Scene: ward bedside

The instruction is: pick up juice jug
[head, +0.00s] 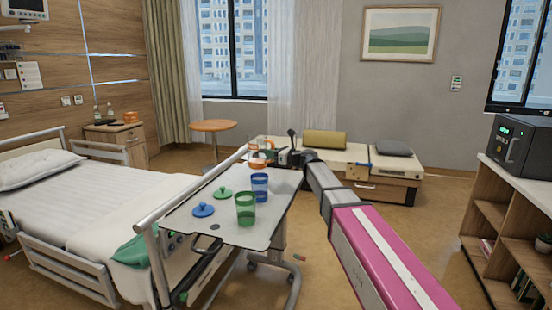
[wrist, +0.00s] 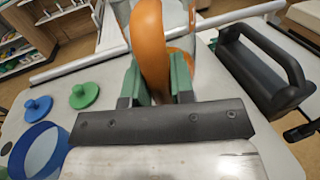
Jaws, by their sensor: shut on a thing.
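The juice jug is clear with an orange handle. In the head view the jug (head: 257,161) is small, at the far end of the overbed table (head: 240,233). In the wrist view its orange handle (wrist: 151,40) stands between the green fingers of my gripper (wrist: 155,82), with the clear jug body (wrist: 178,22) behind it. My gripper is shut on the handle. The jug looks upright. Its base is hidden by the gripper in the wrist view, and I cannot tell whether it touches the table.
A black handled carrier (wrist: 262,68) lies right of the jug in the wrist view. A blue cup (head: 260,185), a green cup (head: 245,209), a green lid (head: 222,194) and a blue lid (head: 203,210) are on the table. The bed (head: 75,200) is left.

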